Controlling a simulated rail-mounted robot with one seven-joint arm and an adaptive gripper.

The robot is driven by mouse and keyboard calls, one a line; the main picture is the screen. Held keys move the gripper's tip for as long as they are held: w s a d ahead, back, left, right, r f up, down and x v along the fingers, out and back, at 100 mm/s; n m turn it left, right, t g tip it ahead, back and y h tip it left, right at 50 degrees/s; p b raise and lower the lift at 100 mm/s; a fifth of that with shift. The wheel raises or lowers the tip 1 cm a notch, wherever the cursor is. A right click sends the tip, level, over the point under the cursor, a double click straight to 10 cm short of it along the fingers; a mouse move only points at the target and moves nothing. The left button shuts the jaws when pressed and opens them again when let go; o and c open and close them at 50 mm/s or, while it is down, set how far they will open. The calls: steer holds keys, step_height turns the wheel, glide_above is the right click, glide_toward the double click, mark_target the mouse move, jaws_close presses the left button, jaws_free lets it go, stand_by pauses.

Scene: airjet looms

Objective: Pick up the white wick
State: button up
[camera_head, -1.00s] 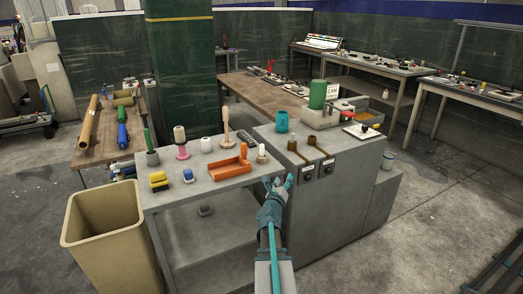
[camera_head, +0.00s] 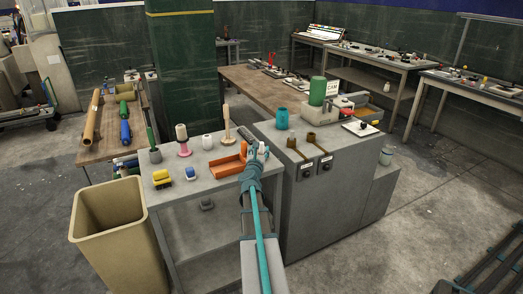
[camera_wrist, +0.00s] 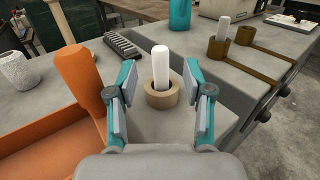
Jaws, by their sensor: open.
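A white wick (camera_wrist: 161,65) stands upright in a round tan holder (camera_wrist: 162,96) on the grey bench, in the middle of the wrist view. My gripper (camera_wrist: 160,78) is open, with one finger on each side of the wick as seen there. I cannot tell whether the fingertips reach level with it. In the head view my gripper (camera_head: 256,152) is at the bench's right end and largely covers the wick and holder. A similar white piece (camera_wrist: 223,28) stands in a brown cup at the back right of the wrist view.
An orange tray (camera_head: 226,165) with an orange handle (camera_wrist: 78,72) lies close to the left of my gripper. A dark ridged block (camera_wrist: 122,45) lies behind it. A teal cup (camera_head: 282,119) and brown cups stand on the higher cabinet. A tan bin (camera_head: 106,222) stands at the left.

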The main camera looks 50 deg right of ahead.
mark_target(261, 146)
steer(key=p+x, duration=0.1)
steer(key=x, duration=0.4)
steer(key=shift+w+d+f, duration=0.15)
steer(key=shift+w+d, duration=0.05)
steer(key=shift+d, duration=0.1)
steer(key=c, duration=1)
